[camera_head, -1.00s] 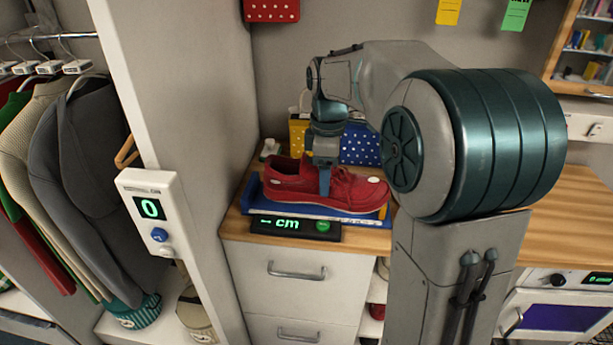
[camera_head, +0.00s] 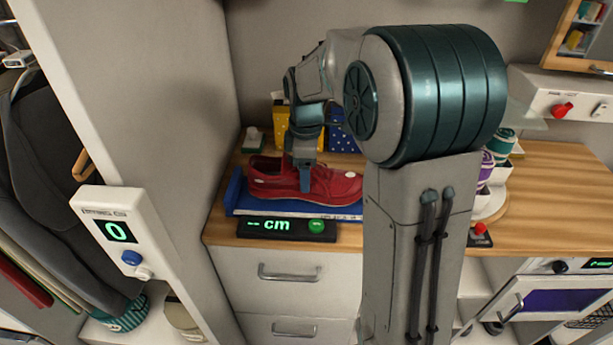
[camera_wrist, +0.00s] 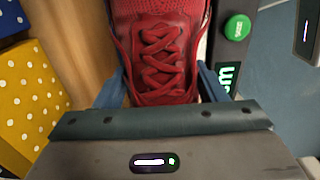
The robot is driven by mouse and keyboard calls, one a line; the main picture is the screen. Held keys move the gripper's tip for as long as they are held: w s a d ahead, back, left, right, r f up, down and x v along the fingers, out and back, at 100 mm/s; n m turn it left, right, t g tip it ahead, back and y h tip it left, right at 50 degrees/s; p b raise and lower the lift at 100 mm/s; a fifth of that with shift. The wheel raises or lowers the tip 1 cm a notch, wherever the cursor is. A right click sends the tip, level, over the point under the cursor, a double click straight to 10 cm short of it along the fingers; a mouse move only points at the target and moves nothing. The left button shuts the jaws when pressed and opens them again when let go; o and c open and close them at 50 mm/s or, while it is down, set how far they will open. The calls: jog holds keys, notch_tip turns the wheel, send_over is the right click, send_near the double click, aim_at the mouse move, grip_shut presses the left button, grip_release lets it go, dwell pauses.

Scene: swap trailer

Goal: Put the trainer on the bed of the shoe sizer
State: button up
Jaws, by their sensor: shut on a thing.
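The red trainer (camera_head: 330,186) is over the blue bed of the shoe sizer (camera_head: 240,204), lying lengthwise along it. I cannot tell whether its sole touches the bed. The sizer's dark display (camera_head: 268,226) reads "-- cm" beside a green button (camera_head: 316,226). My gripper (camera_head: 305,180) points down and is shut on the trainer around its laced middle. In the wrist view the trainer's laces (camera_wrist: 160,55) lie between the two blue fingers (camera_wrist: 162,88). The far finger is hidden in the head view.
Yellow (camera_head: 282,128) and blue (camera_head: 342,138) spotted boxes stand behind the trainer. A wall panel with a "0" display (camera_head: 116,231) is at left. Coloured spools (camera_head: 500,146) stand at right. The wooden counter (camera_head: 555,185) is clear further right.

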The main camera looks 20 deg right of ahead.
jog(key=shift+f, duration=1.1)
jog(key=o, duration=1.2)
jog(key=shift+f, duration=0.15)
notch_tip(320, 180, up, 12)
jog(key=s+f+m+t, duration=0.1)
jog(key=s+f+m, duration=0.2)
jog(key=s+m, duration=0.4)
jog(key=s+f+m+t, duration=0.1)
jog(key=s+f+m, duration=0.2)
jog(key=s+m, duration=0.4)
jog(key=s, duration=0.6)
jog(key=shift+s+f+m+t+p, duration=0.25)
jog(key=shift+m+t+p, duration=0.05)
jog(key=shift+p, duration=0.1)
